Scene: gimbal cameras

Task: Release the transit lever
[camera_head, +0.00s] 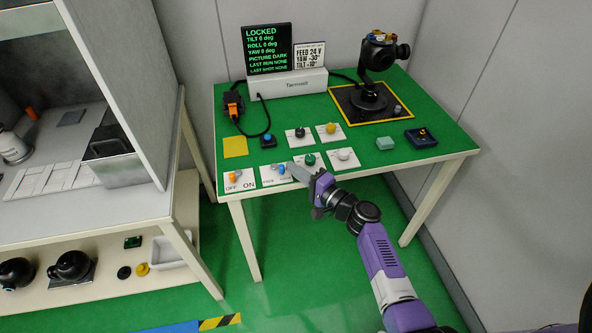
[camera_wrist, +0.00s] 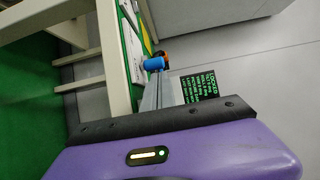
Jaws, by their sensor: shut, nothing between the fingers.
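A blue-capped lever (camera_head: 281,169) stands on a white plate (camera_head: 268,182) with small lettering at the front edge of the green table; it looks like the transit lever. The cap also shows in the wrist view (camera_wrist: 154,64), just beyond my fingers. My gripper (camera_head: 295,170) is shut and empty, its grey fingertips close to the right of the blue cap. I cannot tell whether they touch it. In the wrist view my fingers (camera_wrist: 158,94) point towards the cap. The display (camera_head: 266,50) reads LOCKED, with tilt, roll and yaw at 0 deg.
An orange switch (camera_head: 236,178) marked OFF and ON sits left of the lever. A green knob (camera_head: 310,159), a white knob (camera_head: 344,154) and other controls stand behind and right. A black camera gimbal (camera_head: 374,75) stands at the back right.

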